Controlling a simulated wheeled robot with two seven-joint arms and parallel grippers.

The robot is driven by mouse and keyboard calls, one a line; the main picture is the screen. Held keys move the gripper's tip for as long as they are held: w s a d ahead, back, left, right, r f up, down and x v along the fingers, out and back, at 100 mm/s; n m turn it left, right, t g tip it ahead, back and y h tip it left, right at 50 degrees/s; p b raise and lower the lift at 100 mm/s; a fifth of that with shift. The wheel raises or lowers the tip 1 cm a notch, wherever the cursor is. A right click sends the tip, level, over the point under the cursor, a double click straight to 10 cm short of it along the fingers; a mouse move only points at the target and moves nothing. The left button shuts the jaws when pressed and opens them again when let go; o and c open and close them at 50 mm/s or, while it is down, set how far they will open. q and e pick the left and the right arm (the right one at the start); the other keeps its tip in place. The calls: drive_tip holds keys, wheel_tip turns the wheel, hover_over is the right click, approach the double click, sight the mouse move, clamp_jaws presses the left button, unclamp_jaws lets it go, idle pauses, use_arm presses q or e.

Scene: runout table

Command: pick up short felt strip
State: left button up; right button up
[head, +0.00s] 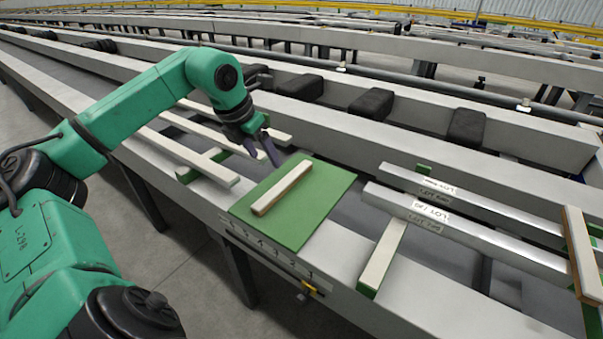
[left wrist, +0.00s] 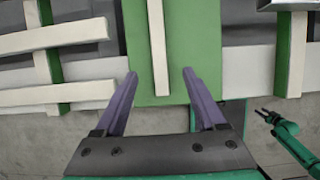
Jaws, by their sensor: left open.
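A short pale strip with a brown side (head: 283,187) lies flat on a green board (head: 312,222) on the table; it fits the short felt strip.
Longer pale strips (head: 193,158) lie across green-sided bearers left of the board. Two metal bars marked with lot labels (head: 470,233) lie to the right. Black blocks (head: 372,103) stand along the rail behind. The board around the strip is clear.

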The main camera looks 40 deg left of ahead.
use_arm(q)
drive_tip(key=f, duration=0.1)
drive_tip(key=p, duration=0.2)
approach(281, 185)
wheel_tip(281, 185, down, 2)
drive_tip(key=shift+w+d+f, duration=0.1)
drive_tip(key=shift+f, duration=0.05)
drive_tip(key=x, duration=0.2)
drive_tip(key=p+x, duration=0.1)
drive_tip(key=x, duration=0.3)
drive_tip(key=shift+w+f, duration=0.25)
drive_tip(key=shift+w, duration=0.15)
clamp_jaws()
use_arm(e)
drive_tip(key=r, duration=0.1)
drive_tip(key=s+r, duration=0.1)
drive_tip(key=r, duration=0.1)
drive_tip(key=shift+r, duration=0.25)
